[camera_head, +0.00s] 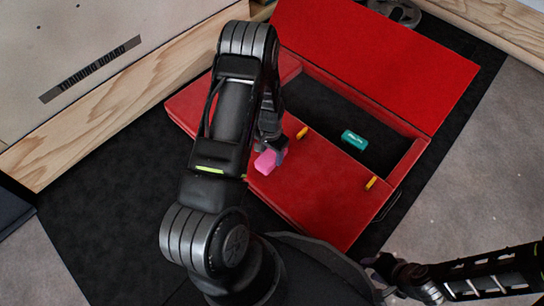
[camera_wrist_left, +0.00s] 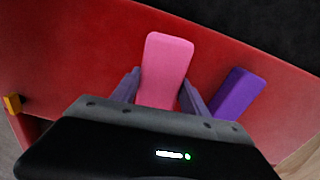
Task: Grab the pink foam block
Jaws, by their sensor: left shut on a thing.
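The pink foam block (camera_head: 265,161) shows over the red front of the box in the head view, partly covered by my left gripper (camera_head: 271,148). In the left wrist view the pink block (camera_wrist_left: 167,62) sits between the two fingers of my left gripper (camera_wrist_left: 160,95), which is shut on it. I cannot tell whether the block touches the red surface. My right arm comes in at the lower right; its end (camera_head: 382,266) is small and dark, and I cannot see its jaw state.
A red box (camera_head: 318,200) stands open with its lid (camera_head: 380,55) tilted back. A teal block (camera_head: 354,139) lies inside. Yellow latches (camera_head: 302,132) (camera_head: 371,183) are on its front edge. A purple block (camera_wrist_left: 238,93) is right of my fingers. A wooden training board (camera_head: 95,70) stands at upper left.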

